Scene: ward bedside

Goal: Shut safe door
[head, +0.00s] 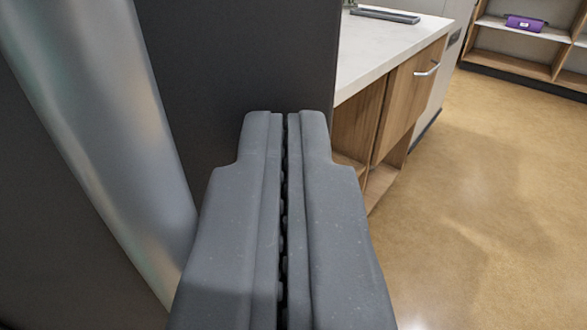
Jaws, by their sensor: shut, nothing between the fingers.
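My gripper (286,118) reaches up the middle of the head view, its two grey fingers closed together with nothing between them. A dark grey flat panel (230,60) stands right behind and to the left of the fingertips. It may be part of the safe or its door, but I cannot tell which. A wide silvery bar or edge (95,120) runs down the left side, close to the camera, with another dark surface left of it. I cannot tell whether the fingertips touch the panel. No whole safe, hinge or opening shows.
A wooden cabinet (411,95) with a pale counter (400,45) and a metal handle (428,69) stands right of the panel. A grey tray (385,15) lies on the counter. A shelf (510,65) holds a purple item (525,23). The tan floor (490,200) at right is clear.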

